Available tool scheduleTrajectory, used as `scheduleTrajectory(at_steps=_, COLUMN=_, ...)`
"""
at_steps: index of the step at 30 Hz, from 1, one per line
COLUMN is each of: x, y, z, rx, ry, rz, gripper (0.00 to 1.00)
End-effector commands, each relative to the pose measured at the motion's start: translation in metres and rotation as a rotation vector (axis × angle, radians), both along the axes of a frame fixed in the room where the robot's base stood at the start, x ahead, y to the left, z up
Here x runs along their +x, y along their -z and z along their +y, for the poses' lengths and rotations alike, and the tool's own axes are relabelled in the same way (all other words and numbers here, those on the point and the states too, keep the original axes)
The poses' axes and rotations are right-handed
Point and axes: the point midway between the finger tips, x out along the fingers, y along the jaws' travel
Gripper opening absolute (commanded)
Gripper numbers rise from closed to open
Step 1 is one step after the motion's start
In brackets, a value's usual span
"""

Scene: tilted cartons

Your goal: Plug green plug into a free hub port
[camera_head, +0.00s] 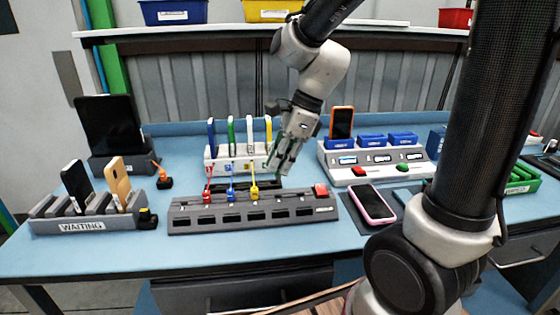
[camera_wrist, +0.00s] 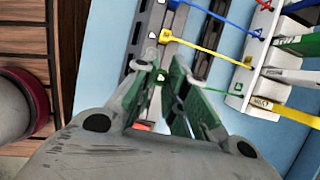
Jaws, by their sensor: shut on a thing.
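My gripper (camera_head: 284,166) is shut on the green plug (camera_wrist: 162,77), a small green piece between the fingertips in the wrist view. In the head view the fingers largely hide it. The grey hub (camera_head: 290,213) lies in front of the gripper on the blue table. Red (camera_head: 207,196), blue (camera_head: 231,194) and yellow (camera_head: 254,193) plugs stand in its left ports, with cables running back to a white dock (camera_head: 214,163). The hub ports right of the yellow plug look free. The gripper is just behind the hub, to the right of the yellow plug; whether the green plug touches a port is unclear.
A pink phone (camera_head: 372,204) lies right of the hub. A white charger with blue blocks (camera_head: 345,174) stands behind it. A grey WAITING rack (camera_head: 83,226) with phones and a dark tablet (camera_head: 110,125) are at left. Phones stand in the dock close to my gripper.

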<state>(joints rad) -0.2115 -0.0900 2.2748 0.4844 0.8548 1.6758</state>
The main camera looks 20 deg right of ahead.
Motion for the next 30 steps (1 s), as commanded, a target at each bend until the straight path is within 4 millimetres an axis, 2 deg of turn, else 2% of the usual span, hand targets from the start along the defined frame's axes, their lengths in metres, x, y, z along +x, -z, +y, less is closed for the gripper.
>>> scheduleTrajectory(at_steps=22, x=0.000, y=0.044, z=0.000, rx=0.000, ry=0.001, rz=0.001, gripper=0.00)
scheduleTrajectory(at_steps=30, x=0.000, y=0.050, z=0.000, rx=0.000, ry=-0.001, rz=0.000, gripper=0.00)
